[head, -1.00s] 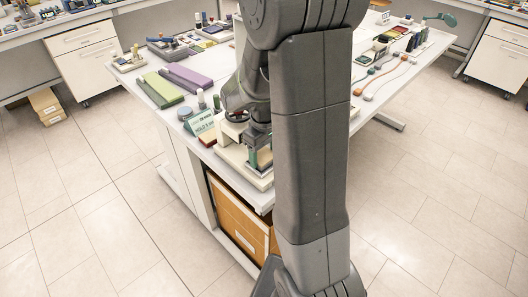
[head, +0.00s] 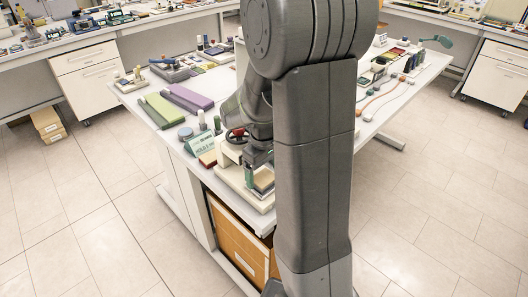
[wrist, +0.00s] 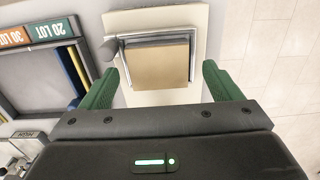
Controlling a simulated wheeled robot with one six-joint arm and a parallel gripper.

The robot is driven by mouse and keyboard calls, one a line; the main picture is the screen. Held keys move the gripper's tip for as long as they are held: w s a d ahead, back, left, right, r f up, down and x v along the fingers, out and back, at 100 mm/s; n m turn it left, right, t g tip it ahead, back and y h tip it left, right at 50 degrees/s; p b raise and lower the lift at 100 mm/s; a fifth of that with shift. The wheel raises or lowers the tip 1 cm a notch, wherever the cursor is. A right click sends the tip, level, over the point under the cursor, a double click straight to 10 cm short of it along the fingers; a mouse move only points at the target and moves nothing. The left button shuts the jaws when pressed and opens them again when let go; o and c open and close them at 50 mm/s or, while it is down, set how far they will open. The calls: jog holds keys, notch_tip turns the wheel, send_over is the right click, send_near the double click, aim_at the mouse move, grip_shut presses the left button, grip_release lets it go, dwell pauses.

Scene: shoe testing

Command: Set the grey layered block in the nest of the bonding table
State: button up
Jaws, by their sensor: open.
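A square block with a flat tan top (wrist: 155,66) sits inside the metal-edged nest (wrist: 124,39) of the cream bonding table (wrist: 160,20) in the wrist view. Its sides are hidden from above, so its grey layers cannot be made out. In the head view the block (head: 264,179) shows near the bench corner, partly behind my arm. My gripper (wrist: 160,72) is open. Its two green fingers stand left and right of the nest, apart from the block, with nothing between them in their grip.
The floor lies beyond the bench edge.

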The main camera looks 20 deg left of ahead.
aim_at(265, 178)
notch_tip(265, 178, up, 11)
jog(key=shift+f, duration=0.15)
